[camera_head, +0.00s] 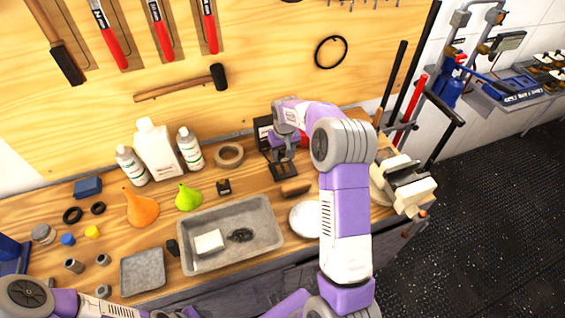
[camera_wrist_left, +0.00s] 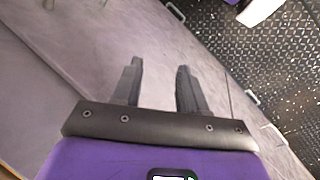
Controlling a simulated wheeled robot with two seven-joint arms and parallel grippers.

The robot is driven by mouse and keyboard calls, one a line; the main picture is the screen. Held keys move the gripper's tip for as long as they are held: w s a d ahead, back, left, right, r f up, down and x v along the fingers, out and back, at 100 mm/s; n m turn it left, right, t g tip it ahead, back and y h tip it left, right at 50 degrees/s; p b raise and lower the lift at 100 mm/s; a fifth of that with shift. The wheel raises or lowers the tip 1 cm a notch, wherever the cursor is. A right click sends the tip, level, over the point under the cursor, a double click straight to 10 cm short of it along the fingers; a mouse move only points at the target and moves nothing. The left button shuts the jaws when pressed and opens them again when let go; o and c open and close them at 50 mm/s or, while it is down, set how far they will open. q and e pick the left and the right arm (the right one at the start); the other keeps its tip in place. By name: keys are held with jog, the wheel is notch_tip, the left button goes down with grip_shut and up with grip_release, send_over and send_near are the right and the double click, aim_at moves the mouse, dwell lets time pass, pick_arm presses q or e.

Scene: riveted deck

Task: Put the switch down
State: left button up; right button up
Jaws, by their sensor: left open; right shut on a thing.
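My right gripper (camera_head: 283,158) reaches down over the back of the wooden workbench (camera_head: 265,185). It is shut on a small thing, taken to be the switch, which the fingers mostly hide. A dark square piece (camera_head: 284,171) lies just below the fingertips; I cannot tell whether they touch. My left gripper (camera_wrist_left: 159,66) is open and empty in the left wrist view, in front of a grey panelled surface. Its fingers do not show clearly in the head view.
A grey metal tray (camera_head: 266,207) holds a white block and a dark item. A small black box (camera_head: 224,187), a tape roll (camera_head: 229,155), a brown block (camera_head: 295,188) and a white dish (camera_head: 306,219) surround the right gripper. A vise (camera_head: 405,185) stands at the right end.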

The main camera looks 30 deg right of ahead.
aim_at(283, 168)
notch_tip(283, 168, down, 5)
jog(key=shift+r, duration=0.1)
jog(key=shift+b, duration=0.3)
jog(key=shift+f, duration=0.25)
jog(key=o, duration=1.1)
jog(key=shift+r, duration=0.3)
jog(key=r, duration=0.4)
jog(key=s+r+p, duration=0.1)
jog(key=r, duration=0.6)
jog(key=shift+s+a+r+p, duration=0.2)
jog(key=shift+r+p, duration=0.1)
jog(key=shift+r, duration=0.1)
